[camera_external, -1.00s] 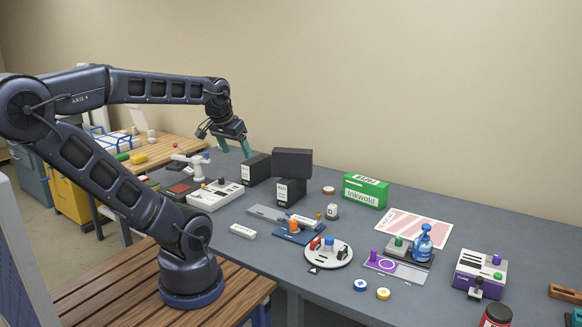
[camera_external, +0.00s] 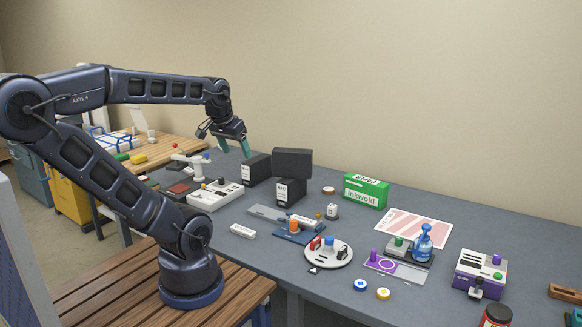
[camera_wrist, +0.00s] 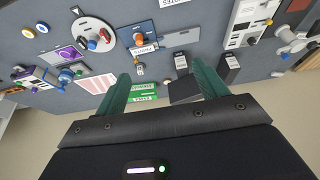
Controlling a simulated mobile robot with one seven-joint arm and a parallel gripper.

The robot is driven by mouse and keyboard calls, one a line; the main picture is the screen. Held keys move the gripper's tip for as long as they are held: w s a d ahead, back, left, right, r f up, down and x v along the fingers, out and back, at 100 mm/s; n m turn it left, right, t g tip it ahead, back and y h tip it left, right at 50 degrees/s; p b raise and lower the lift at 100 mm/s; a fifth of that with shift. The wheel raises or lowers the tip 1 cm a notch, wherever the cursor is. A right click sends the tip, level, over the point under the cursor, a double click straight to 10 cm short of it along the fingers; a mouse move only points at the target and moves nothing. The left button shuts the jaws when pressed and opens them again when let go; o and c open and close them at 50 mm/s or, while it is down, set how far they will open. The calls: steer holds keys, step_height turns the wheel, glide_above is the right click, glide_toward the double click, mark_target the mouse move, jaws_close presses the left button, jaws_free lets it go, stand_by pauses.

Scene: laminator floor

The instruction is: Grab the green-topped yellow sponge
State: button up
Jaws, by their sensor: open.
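A small yellow block (camera_external: 138,158) lies on the wooden table at the far left in the external view, beside a green piece (camera_external: 122,157). They are too small to tell whether either one is the green-topped yellow sponge. No sponge shows clearly in the wrist view. My gripper (camera_external: 234,148) hangs above the far left part of the grey bench, right of the wooden table and apart from the yellow block. Its teal fingers are spread and empty, and they also show in the wrist view (camera_wrist: 162,80).
Dark boxes (camera_external: 292,162) stand right of my gripper on the grey bench (camera_external: 440,285). A green Inkwold box (camera_external: 366,190) stands farther right.

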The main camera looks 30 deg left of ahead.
steer(key=w+a+r+n+g, duration=0.1)
steer(key=w+a+r+n, duration=0.15)
steer(key=w+a, duration=0.4)
steer(key=w+a+r+n, duration=0.1)
steer(key=w+a+n, duration=0.2)
steer(key=w+a, duration=0.4)
steer(key=w+a+f+n+g, duration=0.1)
steer(key=w+a+f+n, duration=0.2)
steer(key=a, duration=0.6)
steer(key=w+a+f+n, duration=0.1)
steer(key=w+a+f, duration=0.25)
steer(key=a, duration=0.65)
steer(key=w+a+f+n+g, duration=0.15)
steer(key=w+a, duration=0.25)
steer(key=a, duration=0.5)
steer(key=n+g, duration=0.1)
steer(key=n, duration=0.6)
glide_above(149, 182)
step_height(149, 182, down, 20)
steer(key=shift+d+f, duration=0.1)
steer(key=shift+f, duration=5.2)
steer(key=c, duration=1.1)
